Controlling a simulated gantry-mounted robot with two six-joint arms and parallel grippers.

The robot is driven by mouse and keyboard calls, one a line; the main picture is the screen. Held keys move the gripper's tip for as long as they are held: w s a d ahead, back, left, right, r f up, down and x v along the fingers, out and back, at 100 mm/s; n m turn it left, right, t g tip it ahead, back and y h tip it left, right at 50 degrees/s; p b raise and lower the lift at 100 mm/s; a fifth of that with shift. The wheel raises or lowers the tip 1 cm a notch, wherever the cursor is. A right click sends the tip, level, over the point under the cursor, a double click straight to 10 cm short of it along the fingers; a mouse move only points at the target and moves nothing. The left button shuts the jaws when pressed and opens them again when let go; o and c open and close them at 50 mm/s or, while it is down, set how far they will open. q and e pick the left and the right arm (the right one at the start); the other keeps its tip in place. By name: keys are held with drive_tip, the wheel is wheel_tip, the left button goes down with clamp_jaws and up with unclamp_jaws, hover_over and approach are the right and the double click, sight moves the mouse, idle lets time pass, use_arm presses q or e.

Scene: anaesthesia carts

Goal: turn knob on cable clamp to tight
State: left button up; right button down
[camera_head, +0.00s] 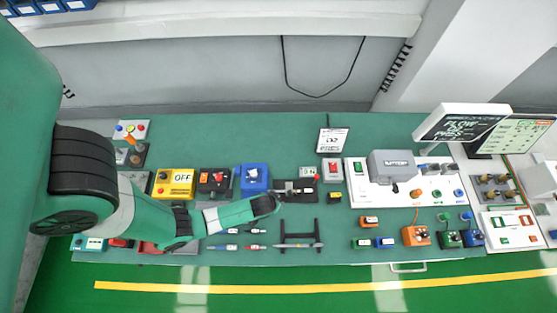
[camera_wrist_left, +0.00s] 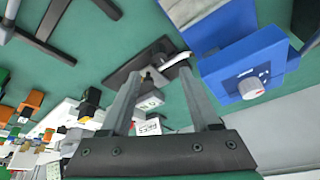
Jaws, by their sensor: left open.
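What looks like the cable clamp is a dark flat plate (camera_head: 304,186) with a small grey part on top, just right of the blue box in the head view. In the left wrist view the dark plate (camera_wrist_left: 125,75) lies beyond my fingers, with a grey piece and a white rod-like part (camera_wrist_left: 176,60) on it. My left gripper (camera_head: 277,203) is at the plate's near left side. In the wrist view its two fingers (camera_wrist_left: 160,74) are apart, one on each side of the grey piece. I cannot tell whether they touch it. The knob's setting is too small to read.
A blue box (camera_wrist_left: 240,65) with a light knob stands close to my right-hand finger in the wrist view. A black stand (camera_head: 300,244) is nearer the table's front. A grey box with a red button (camera_head: 332,170) is to the right.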

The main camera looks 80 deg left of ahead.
sight(279, 198)
use_arm(q)
drive_tip(key=b+x, duration=0.3)
drive_tip(key=x, duration=0.5)
use_arm(e)
wheel_tip(279, 198, down, 4)
drive_tip(key=shift+f, duration=0.2)
use_arm(q)
clamp_jaws()
